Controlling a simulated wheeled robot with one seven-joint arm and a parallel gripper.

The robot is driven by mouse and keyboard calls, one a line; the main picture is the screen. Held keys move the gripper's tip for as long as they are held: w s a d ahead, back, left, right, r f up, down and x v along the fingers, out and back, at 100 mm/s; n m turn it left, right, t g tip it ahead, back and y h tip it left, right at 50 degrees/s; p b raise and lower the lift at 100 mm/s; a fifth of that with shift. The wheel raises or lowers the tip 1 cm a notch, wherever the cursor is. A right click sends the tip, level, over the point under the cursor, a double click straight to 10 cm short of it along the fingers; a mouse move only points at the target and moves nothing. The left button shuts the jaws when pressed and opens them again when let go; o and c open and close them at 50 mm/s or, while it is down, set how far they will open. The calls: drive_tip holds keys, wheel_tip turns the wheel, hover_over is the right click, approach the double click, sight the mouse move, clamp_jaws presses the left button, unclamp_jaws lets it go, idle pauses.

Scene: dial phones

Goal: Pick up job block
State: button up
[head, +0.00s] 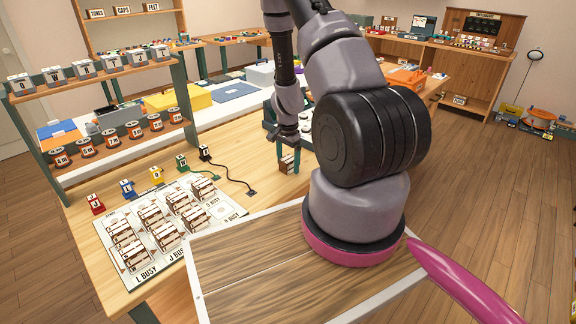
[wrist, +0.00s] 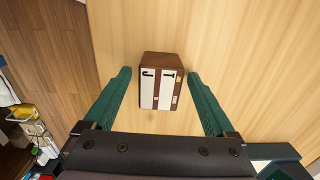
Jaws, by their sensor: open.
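A small brown block (wrist: 161,88) with white label strips stands on the wooden table; one strip carries a letter like J. In the head view the block (head: 287,165) is near the table's right part, partly covered by my fingers. My gripper (wrist: 160,74) is open, pointing down, with one green finger on each side of the block. In the wrist view a narrow gap shows on both sides. In the head view my gripper (head: 288,160) is low over the table at the block.
A white board (head: 112,262) with several similar brown blocks and "BUSY" labels lies at the front left. Small coloured blocks and a black cable (head: 232,180) lie behind it. A shelf rack (head: 100,78) stands at the left. Bare wood surrounds the block.

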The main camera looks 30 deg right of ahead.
clamp_jaws()
drive_tip(key=shift+r, duration=0.15)
